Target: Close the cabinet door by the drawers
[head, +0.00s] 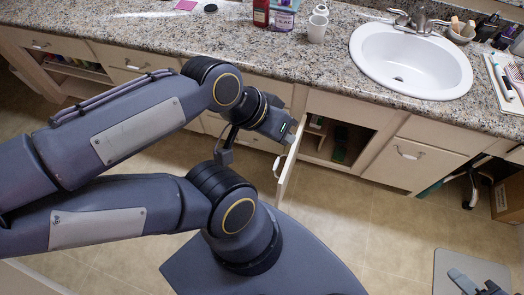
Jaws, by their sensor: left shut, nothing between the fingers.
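The cabinet door (289,165) stands swung open under the counter, seen nearly edge-on, with a white handle (277,167) on its left face. The cabinet interior (340,140) is open to view on its right, with a few dark and green items inside. My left gripper (291,130) is shut and empty at the door's upper part, on the handle side. I cannot tell whether it touches the door. My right gripper (476,284) shows only partly at the bottom right corner, away from the door, and its jaw state is unclear.

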